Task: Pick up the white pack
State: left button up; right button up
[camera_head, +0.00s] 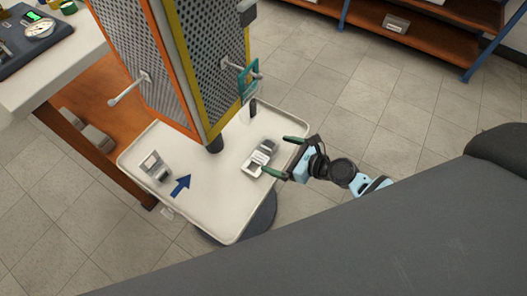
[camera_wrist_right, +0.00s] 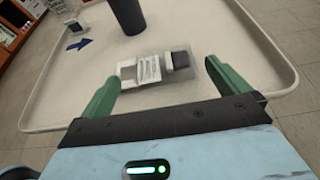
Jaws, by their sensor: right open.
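A white pack with a printed label (camera_head: 260,158) lies flat near the right edge of the cream tray table (camera_head: 215,205). It also shows in the right wrist view (camera_wrist_right: 149,70), with a grey and dark part (camera_wrist_right: 180,60) at its right end. My right gripper (camera_head: 284,157) is open and empty at the tray's right edge, its two green fingers pointing toward the pack. In the right wrist view the pack lies just ahead of and between the fingertips (camera_wrist_right: 162,73); I see no contact. My left gripper is not in view.
A second small clear-and-grey pack (camera_head: 154,167) lies on the tray's left side, near a blue arrow marking (camera_head: 181,185). A perforated panel tower (camera_head: 190,70) with orange and yellow edges rises behind, holding a teal-framed item (camera_head: 248,82). A white bench (camera_head: 55,60) stands left.

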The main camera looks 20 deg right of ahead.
aim_at(267, 151)
jog(key=shift+w+a+f, duration=0.15)
jog(key=shift+w+f, duration=0.1)
jog(key=b+x, duration=0.1)
jog(key=x, duration=0.2)
jog(key=shift+w+f, duration=0.15)
jog(key=shift+f, duration=0.1)
jog(key=shift+w+a+f, duration=0.15)
jog(key=shift+w, duration=0.1)
jog(key=shift+w+a, duration=0.1)
jog(key=shift+w, duration=0.05)
jog(key=c, duration=0.8)
jog(key=shift+c, duration=0.5)
